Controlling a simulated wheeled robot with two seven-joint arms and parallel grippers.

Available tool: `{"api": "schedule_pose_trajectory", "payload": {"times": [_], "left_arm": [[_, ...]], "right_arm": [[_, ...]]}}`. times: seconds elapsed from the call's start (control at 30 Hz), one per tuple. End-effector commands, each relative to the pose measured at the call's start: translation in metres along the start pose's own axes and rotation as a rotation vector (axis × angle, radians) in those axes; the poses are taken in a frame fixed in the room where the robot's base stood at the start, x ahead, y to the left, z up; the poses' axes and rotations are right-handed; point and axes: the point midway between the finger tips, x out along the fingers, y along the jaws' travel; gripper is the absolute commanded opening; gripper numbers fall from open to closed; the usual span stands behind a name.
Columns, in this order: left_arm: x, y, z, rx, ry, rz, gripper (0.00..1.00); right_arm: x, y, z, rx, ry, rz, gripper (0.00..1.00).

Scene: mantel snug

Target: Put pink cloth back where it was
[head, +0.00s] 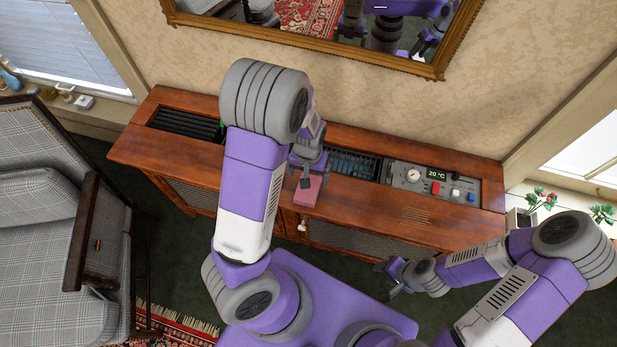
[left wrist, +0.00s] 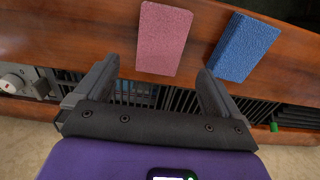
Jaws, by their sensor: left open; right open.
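The pink cloth (head: 307,191) is a flat rectangle on the wooden cabinet top, near its front edge. In the left wrist view the pink cloth (left wrist: 163,38) lies beyond the fingertips, roughly in line with the gap between them. My left gripper (head: 307,172) is above the cabinet top, close to the cloth; its fingers (left wrist: 155,75) are apart with nothing between them. My right gripper (head: 386,281) is open and empty, low in front of the cabinet.
A blue cloth (left wrist: 245,47) lies beside the pink one; my left arm hides it in the head view. The wooden cabinet (head: 350,215) has dark slatted grilles (head: 185,124) and a control panel (head: 430,184) in its top. A plaid armchair (head: 50,230) stands left; a mirror (head: 430,70) hangs above.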

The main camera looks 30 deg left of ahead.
Motion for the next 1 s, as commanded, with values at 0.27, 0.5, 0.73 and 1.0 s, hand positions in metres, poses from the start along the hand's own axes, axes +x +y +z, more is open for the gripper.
{"api": "schedule_pose_trajectory", "payload": {"times": [0.27, 0.5, 0.73, 1.0], "left_arm": [[-0.049, 0.000, 0.000, 0.000, 0.001, 0.001, 0.97], [-0.056, 0.000, 0.000, -0.001, -0.001, -0.001, 0.97], [-0.055, 0.000, 0.000, -0.001, -0.001, -0.001, 0.97], [-0.055, 0.000, 0.000, -0.001, -0.001, -0.001, 0.97]], "right_arm": [[-0.018, -0.007, 0.001, 0.000, 0.000, 0.000, 0.43], [-0.020, -0.007, 0.001, 0.000, 0.000, 0.000, 0.43], [-0.019, -0.007, 0.001, 0.000, 0.000, 0.000, 0.43], [-0.019, -0.007, 0.001, 0.000, 0.000, 0.000, 0.43]]}}
